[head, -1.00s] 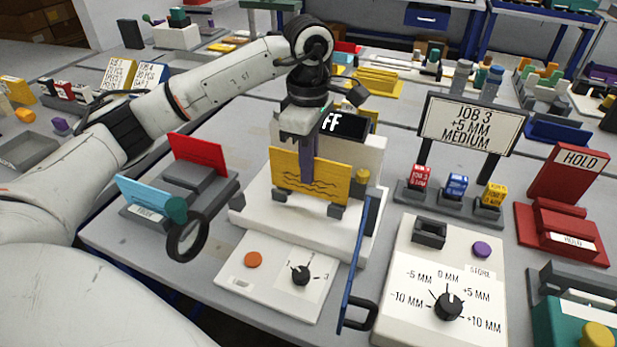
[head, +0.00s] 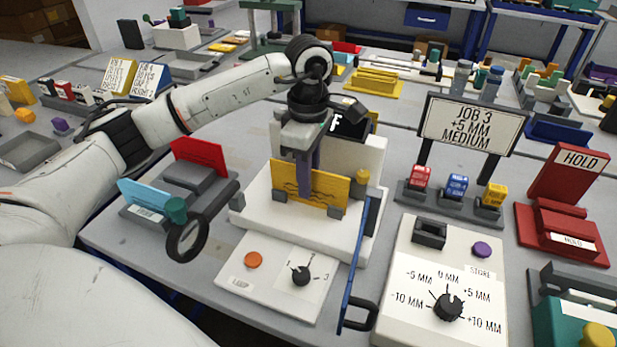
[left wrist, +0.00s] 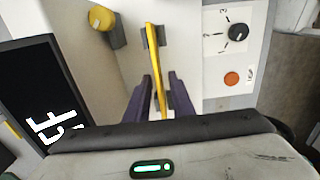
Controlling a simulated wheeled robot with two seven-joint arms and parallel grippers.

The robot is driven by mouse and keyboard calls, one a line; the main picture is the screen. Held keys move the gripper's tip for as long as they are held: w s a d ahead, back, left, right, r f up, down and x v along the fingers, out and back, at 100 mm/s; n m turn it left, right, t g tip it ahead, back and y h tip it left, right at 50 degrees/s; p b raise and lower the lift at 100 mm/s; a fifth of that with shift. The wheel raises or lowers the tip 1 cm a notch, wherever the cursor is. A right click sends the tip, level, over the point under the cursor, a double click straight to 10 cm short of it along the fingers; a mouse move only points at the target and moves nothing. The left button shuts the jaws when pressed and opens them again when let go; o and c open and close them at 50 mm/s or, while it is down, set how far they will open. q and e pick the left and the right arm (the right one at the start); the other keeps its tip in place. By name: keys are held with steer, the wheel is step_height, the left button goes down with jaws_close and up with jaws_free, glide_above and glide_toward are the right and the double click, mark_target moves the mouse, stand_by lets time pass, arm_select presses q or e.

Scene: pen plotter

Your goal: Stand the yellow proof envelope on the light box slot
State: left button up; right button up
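The yellow proof envelope (head: 325,190) stands upright on the white light box (head: 262,218), its lower edge between small grey holders (head: 335,211). In the left wrist view the envelope (left wrist: 153,55) shows edge-on between grey holder pieces. My left gripper (head: 307,180) is over its upper edge, with one purple finger on each side. In the wrist view the fingers (left wrist: 160,88) look slightly spread, with narrow gaps beside the envelope, so the gripper looks open around it. The envelope's far face is hidden. My right gripper is not in view.
A dark display (head: 350,124) stands behind the envelope, with a yellow knob (head: 362,177) to its right. A lamp panel (head: 275,275) is in front. A blue-edged panel with a dark handle (head: 358,315) stands at right. A rack with red and cyan cards (head: 185,190) is left.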

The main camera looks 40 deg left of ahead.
arm_select(q)
step_height(320, 180, up, 12)
steer(key=shift+r, duration=0.15)
stand_by(0.4)
